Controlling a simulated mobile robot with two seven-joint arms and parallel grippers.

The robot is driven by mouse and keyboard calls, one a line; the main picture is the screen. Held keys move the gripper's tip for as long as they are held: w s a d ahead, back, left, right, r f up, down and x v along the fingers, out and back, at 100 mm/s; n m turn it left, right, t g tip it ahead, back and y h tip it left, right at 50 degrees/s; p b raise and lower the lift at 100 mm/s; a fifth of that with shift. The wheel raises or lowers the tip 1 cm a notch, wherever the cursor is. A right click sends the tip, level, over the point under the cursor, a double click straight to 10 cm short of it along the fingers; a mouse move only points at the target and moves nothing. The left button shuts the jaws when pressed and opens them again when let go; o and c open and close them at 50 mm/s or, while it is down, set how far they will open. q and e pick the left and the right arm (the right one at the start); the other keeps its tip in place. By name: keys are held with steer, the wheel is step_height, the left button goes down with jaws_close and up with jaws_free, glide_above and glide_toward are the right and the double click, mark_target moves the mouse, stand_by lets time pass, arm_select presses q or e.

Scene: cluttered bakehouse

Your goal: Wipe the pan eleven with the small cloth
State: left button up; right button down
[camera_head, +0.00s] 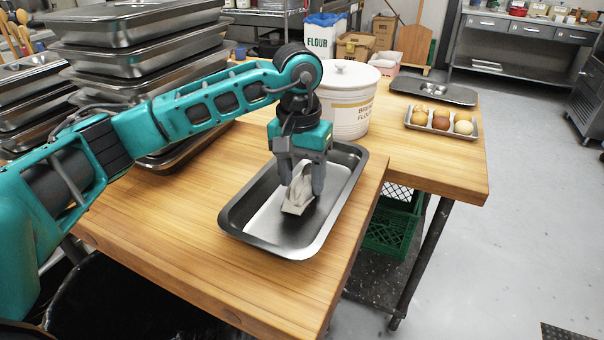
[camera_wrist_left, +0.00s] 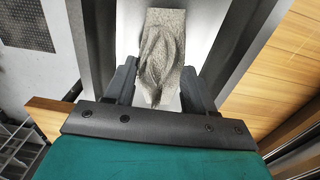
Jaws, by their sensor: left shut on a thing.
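The pan (camera_head: 258,212) is a grey metal tray with a raised rim, lying on the wooden table; part of it also shows in the left wrist view (camera_wrist_left: 215,30). My left gripper (camera_head: 301,187) points down inside the pan, shut on the small cloth (camera_head: 298,192). The cloth is pale grey and bunched up between the fingers. In the left wrist view the cloth (camera_wrist_left: 161,55) hangs beyond the fingertips. Its lower edge appears to touch the pan's floor. My right gripper is not in view.
Tall stacks of metal pans (camera_head: 130,60) stand at the left. A white flour bin (camera_head: 347,105) stands just behind the pan. The table's front is clear.

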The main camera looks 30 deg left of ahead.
arm_select(q)
steer(key=shift+f+b, duration=0.9)
steer(key=shift+f, duration=0.1)
steer(key=shift+w+r+b, duration=0.15)
steer(key=shift+w+b, duration=0.15)
steer(key=shift+w, duration=1.45)
steer(key=shift+f, duration=0.2)
steer(key=shift+s+f+b, duration=0.15)
steer(key=shift+s+b, duration=0.05)
steer(key=shift+s, duration=0.75)
steer(key=shift+s+f+b, duration=0.15)
steer(key=shift+s, duration=0.8)
steer(key=shift+r, duration=0.1)
steer(key=shift+w+r+p, duration=0.1)
steer(key=shift+r+p, duration=1.7)
steer(key=shift+r, duration=1.3)
